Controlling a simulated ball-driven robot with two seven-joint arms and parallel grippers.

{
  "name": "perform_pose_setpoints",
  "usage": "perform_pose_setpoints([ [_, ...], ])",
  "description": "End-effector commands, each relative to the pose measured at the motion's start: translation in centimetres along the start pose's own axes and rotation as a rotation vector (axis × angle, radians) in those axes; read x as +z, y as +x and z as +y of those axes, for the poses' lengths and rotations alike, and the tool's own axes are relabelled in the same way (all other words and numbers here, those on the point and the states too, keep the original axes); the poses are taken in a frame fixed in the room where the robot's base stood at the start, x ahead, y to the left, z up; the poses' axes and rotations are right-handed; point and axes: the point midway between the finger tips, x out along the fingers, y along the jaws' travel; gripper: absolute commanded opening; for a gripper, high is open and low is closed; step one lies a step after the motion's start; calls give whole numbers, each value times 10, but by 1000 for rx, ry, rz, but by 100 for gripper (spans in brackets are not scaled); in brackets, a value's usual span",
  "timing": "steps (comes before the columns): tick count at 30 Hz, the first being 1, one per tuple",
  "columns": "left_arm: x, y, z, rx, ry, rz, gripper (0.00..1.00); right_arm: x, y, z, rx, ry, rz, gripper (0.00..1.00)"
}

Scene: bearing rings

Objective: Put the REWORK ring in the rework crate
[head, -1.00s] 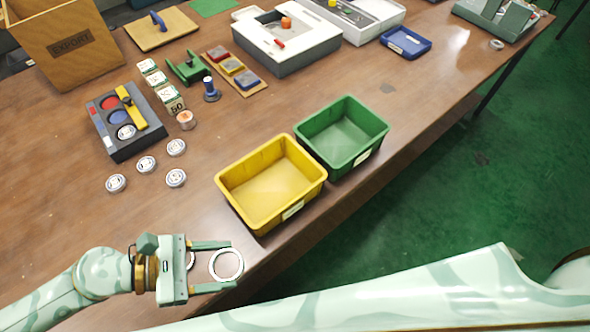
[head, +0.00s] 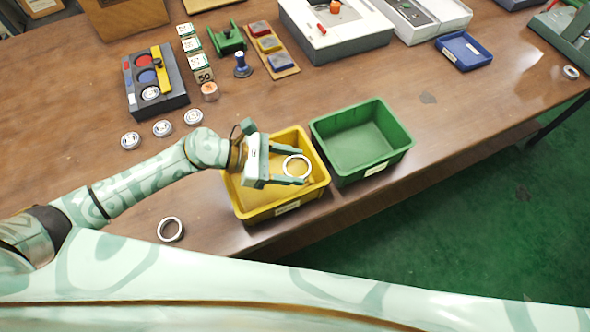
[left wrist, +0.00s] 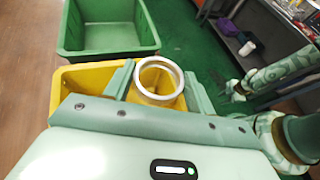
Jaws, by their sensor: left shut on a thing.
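My left gripper (head: 298,166) is shut on a pale metal ring (head: 296,167), held between its two fingers over the yellow crate (head: 241,208). The ring also shows between the fingers in the left wrist view (left wrist: 159,79), with the yellow crate (left wrist: 62,92) beneath it. A second ring (head: 171,229) lies flat on the table near its front edge, left of the yellow crate. A green crate (head: 395,157) stands right of the yellow one. Both crates have front labels too small to read. My right gripper (left wrist: 235,91) shows small at the right; its jaws are unclear.
A blue stamp (head: 242,66), a green fixture (head: 227,40) and a blue tray (head: 463,50) stand farther back. The table's front edge runs close by the crates.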

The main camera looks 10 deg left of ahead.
Motion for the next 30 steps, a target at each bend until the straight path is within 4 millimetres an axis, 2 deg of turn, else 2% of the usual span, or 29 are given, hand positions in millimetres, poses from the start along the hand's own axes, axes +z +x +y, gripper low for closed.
perform_pose_setpoints([
  [1, -8, 8, 6, 0, -2, -2, 30, 2, 6, 2, 2, 0, -3, 35],
  [9, -24, 23, 22, 0, -1, -3, 30, 5, 14, 5, 6, 1, -8, 35],
  [12, -40, 29, 20, 0, -4, -1, 30, 6, 17, 5, 6, 1, -10, 35],
  [15, -48, 32, 21, 0, -1, -1, 30, 6, 18, 5, 6, 1, -10, 35],
  [23, -48, 32, 20, 0, 3, -1, 30, 6, 18, 5, 6, 1, -10, 35],
  [30, -56, 34, 20, 0, 2, -1, 30, 8, 26, 4, 4, 1, -13, 35],
])
